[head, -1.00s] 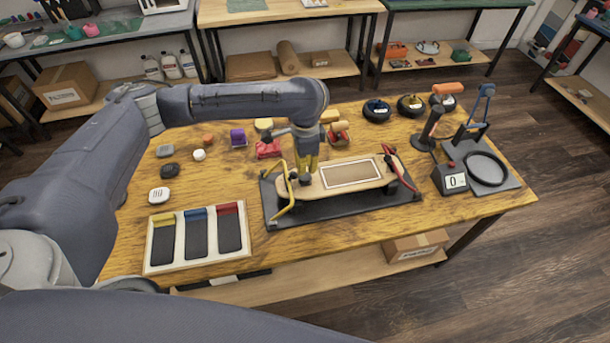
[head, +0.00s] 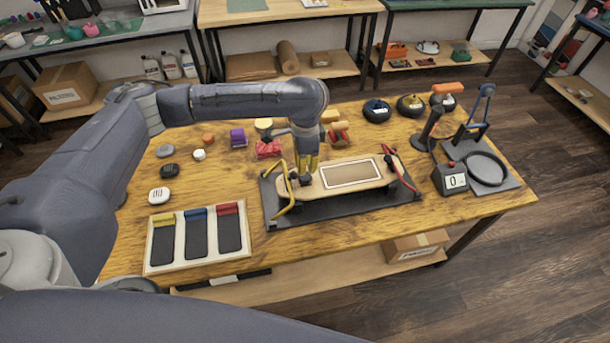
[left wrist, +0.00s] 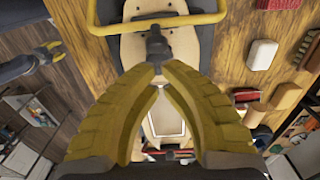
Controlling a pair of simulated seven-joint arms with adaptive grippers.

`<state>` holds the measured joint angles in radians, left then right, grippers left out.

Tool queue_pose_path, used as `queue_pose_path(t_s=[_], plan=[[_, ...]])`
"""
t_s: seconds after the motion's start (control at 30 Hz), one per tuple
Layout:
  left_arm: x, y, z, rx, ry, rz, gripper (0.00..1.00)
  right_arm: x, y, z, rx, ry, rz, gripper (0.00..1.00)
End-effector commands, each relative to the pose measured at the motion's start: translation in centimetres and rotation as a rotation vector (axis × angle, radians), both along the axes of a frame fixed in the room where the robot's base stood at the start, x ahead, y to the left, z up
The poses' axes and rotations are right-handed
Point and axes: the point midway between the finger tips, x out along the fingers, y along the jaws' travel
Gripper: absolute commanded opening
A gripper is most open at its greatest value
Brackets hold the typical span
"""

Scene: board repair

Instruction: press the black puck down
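A board (head: 317,189) lies clamped on a black stand on the table. My left gripper (head: 304,177) points down over the board's left end, beside the yellow clamp (head: 283,208). In the left wrist view its yellow fingers (left wrist: 158,72) meet at the tips, right at a small dark part (left wrist: 156,46) above the board. I cannot tell whether they touch it. A black puck (head: 169,170) lies on the table at the left, between a grey puck (head: 165,151) and a white one (head: 159,195). My right gripper (left wrist: 51,48) shows small in the left wrist view, fingers apart and empty.
A red clamp (head: 404,175) holds the board's right end. A wooden tray (head: 148,248) with three dark strips stands front left. A counter box (head: 450,179) and a magnifier stand (head: 487,170) are at the right. Several small items line the back.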

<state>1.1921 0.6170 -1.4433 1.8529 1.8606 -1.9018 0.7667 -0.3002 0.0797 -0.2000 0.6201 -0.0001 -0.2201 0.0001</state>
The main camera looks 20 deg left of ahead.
Motion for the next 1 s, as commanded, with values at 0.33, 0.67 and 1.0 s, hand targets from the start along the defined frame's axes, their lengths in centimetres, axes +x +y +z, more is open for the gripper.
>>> queue_pose_path(t_s=[0.33,0.67,1.0], plan=[[0.0,0.0,-0.5,0.001,0.0,0.0,0.0,0.0,0.0,0.0,0.0,0.0,0.0,0.44],[0.0,0.0,-1.0,0.0,0.001,0.0,0.0,0.0,0.0,0.0,0.0,0.0,0.0,0.44],[0.0,0.0,-1.6,0.0,0.0,0.0,0.0,0.0,0.0,0.0,0.0,0.0,0.0,0.44]])
